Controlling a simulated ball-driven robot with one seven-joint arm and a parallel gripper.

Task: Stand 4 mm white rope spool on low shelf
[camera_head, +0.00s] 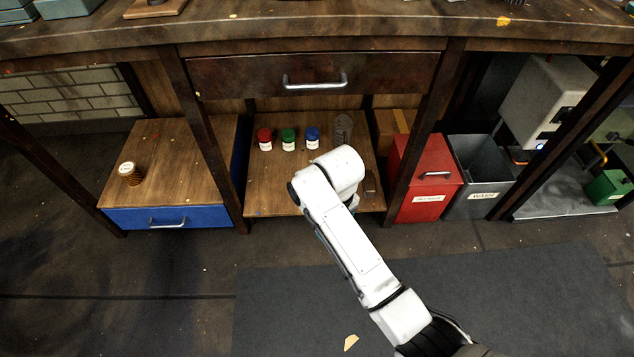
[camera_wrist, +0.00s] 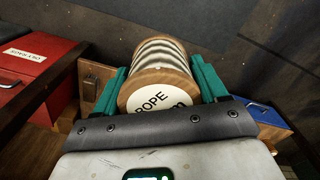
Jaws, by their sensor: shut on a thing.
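The rope spool (camera_wrist: 158,75) has pale wooden ends and white coils, and its near end carries a round label reading "ROPE". In the wrist view my gripper (camera_wrist: 161,70) is shut on it, with a teal finger on each side. The low shelf (camera_head: 268,188) is the wooden board under the middle drawer in the head view. My white arm reaches over its front part and hides the gripper and spool there. I cannot tell whether the spool touches anything below it.
Red (camera_head: 265,139), green (camera_head: 288,139) and blue (camera_head: 312,138) jars stand on the shelf, with a clear container (camera_head: 343,128) to their right. A red bin (camera_head: 423,180) stands right of the shelf. Another spool (camera_head: 130,173) stands on the left cabinet. The shelf's front left is bare.

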